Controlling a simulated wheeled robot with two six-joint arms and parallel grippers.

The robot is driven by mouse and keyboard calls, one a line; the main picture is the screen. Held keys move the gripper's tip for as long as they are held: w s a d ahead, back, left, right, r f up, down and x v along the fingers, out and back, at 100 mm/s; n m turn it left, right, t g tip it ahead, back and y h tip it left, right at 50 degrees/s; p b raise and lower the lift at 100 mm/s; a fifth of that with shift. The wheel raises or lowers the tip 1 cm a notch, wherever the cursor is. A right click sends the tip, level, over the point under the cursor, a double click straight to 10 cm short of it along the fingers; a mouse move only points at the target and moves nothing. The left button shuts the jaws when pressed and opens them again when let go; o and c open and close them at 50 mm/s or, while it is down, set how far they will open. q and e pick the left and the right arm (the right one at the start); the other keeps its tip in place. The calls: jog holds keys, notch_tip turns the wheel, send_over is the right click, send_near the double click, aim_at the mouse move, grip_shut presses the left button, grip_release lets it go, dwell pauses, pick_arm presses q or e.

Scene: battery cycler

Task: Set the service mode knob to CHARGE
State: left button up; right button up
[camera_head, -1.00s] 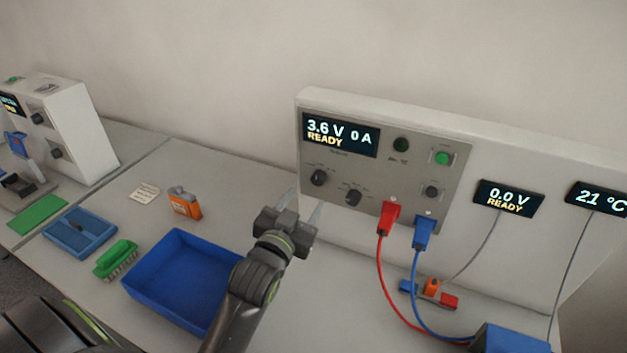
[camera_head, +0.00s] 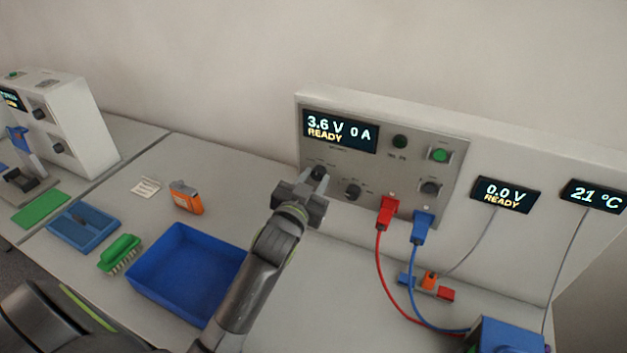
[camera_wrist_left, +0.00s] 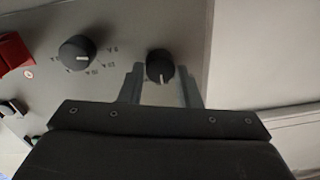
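The grey cycler panel (camera_head: 378,168) has two black knobs side by side below the "3.6 V 0 A READY" display (camera_head: 340,130). My left gripper (camera_head: 318,178) is at the left knob (camera_head: 318,172), partly covering it. In the left wrist view my left gripper (camera_wrist_left: 162,84) is open, with one finger on each side of that knob (camera_wrist_left: 160,65); contact is not clear. The knob's white pointer line points down in that view. The other knob (camera_head: 352,190) also shows in the wrist view (camera_wrist_left: 77,52). The knob labels are too small to read. My right gripper is not in view.
Red plug (camera_head: 388,212) and blue plug (camera_head: 422,227) sit low on the panel, their cables hanging to the table. A green button (camera_head: 439,155) is at upper right.

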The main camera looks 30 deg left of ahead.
pick_arm(q)
jog(key=c, duration=0.5)
jog(key=shift+o, duration=0.2)
jog(key=shift+n, duration=0.3)
jog(key=n+p, duration=0.1)
jog(key=n, duration=0.1)
jog(key=shift+r+n, duration=0.1)
jog(key=shift+n, duration=0.2)
jog(key=shift+a+n+p, duration=0.1)
jog(key=shift+n+p, duration=0.4)
jog(key=shift+n, duration=1.8)
jog(key=o, duration=1)
jog(key=shift+s, duration=0.15)
